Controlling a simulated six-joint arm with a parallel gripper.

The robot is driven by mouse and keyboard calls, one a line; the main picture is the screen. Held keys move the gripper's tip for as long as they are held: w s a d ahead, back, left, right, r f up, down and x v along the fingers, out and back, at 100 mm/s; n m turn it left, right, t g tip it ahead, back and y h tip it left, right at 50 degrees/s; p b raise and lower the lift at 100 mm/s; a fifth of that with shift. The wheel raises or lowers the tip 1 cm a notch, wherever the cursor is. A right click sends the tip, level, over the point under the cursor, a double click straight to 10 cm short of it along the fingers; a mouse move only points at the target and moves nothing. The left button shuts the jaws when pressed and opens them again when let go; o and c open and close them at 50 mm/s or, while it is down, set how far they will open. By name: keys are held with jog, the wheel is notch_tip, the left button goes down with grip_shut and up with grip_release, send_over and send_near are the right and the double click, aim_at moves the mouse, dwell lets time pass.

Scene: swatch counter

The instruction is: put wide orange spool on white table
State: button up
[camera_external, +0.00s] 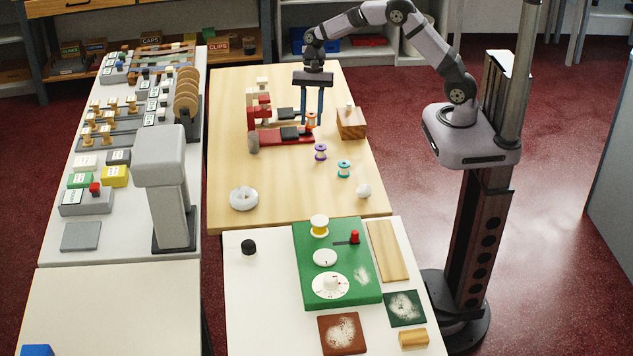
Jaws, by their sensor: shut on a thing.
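My gripper (312,121) points down over the wooden table with its fingers shut on the wide orange spool (311,119). The spool is upright between the fingertips, beside a red and black device; I cannot tell whether it touches the table top. A white table (262,287) stands at the front, with a green board (369,290) on it. Other white surfaces are at the left and front left.
A purple spool (320,152), a teal spool (344,169) and a white ball (364,191) stand in front of the gripper. A wooden block (352,124) is close on its right, the red device (259,118) on its left. The front table's left part is mostly clear around a black knob (249,247).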

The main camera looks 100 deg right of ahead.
aim_at(304, 152)
jog(key=m, duration=0.1)
jog(key=w+m+t, duration=0.1)
jog(key=m, duration=0.1)
jog(key=shift+w+d+r, duration=0.1)
jog(key=shift+d, duration=0.05)
jog(key=shift+w+d+m+t+h, duration=0.1)
jog(key=shift+m+t+h, duration=0.2)
jog(key=shift+m, duration=0.5)
jog(key=shift+w+d+m+t+h, duration=0.1)
jog(key=shift+m+t+h, duration=0.15)
jog(key=shift+m, duration=0.55)
jog(key=shift+f+p, duration=0.6)
jog(key=shift+f, duration=4.45)
jog(key=shift+f, duration=0.15)
jog(key=o, duration=0.8)
